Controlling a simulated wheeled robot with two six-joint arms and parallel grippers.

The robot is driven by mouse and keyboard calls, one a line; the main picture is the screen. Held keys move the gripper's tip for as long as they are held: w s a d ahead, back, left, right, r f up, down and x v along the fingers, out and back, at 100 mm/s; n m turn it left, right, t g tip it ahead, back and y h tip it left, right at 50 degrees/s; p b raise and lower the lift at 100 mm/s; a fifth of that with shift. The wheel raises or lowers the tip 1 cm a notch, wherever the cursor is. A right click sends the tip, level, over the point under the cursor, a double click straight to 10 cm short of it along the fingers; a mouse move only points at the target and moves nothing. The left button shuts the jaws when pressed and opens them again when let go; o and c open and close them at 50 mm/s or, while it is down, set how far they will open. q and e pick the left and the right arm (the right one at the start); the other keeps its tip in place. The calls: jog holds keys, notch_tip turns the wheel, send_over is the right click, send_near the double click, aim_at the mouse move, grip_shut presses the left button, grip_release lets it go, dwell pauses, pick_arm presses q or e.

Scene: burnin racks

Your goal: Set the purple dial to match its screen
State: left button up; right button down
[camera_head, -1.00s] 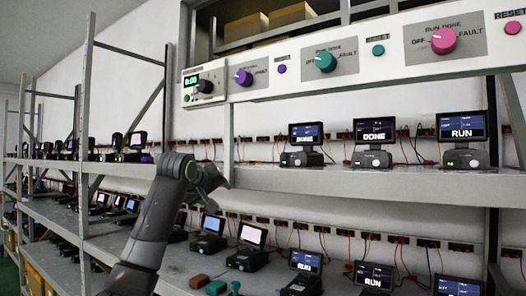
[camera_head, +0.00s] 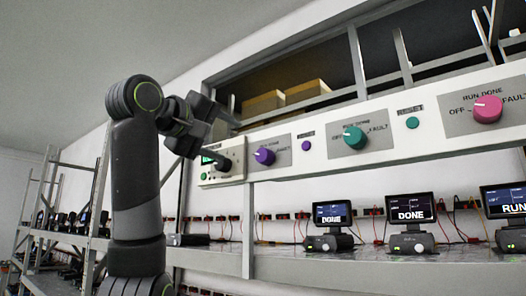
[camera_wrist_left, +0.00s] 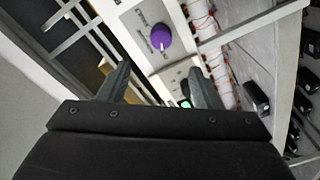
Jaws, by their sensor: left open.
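The purple dial (camera_head: 264,156) sits on the white control panel, with a white mark on its face pointing towards the left in the head view. It also shows in the left wrist view (camera_wrist_left: 160,38), ahead of the fingers. A small purple button (camera_head: 306,146) is to its right. The leftmost screen (camera_head: 332,212) on the shelf below reads DONE. My left gripper (camera_head: 212,148) is to the left of the purple dial, in front of the panel's left end. In the left wrist view its fingers (camera_wrist_left: 158,72) are apart with nothing held between them. My right gripper is out of view.
A teal dial (camera_head: 354,137) and a pink dial (camera_head: 487,109) sit further right on the panel. A black knob (camera_head: 223,165) and a green display are at the left end, partly behind my gripper. More screens stand on the shelf (camera_head: 300,268), with cables behind.

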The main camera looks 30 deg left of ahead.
aim_at(262, 155)
pick_arm(q)
jog(key=w+p, duration=0.6)
jog(key=w, duration=0.7)
jog(key=shift+w, duration=0.25)
jog(key=shift+w+a, duration=0.1)
jog(key=shift+w, duration=0.4)
jog(key=c, duration=1)
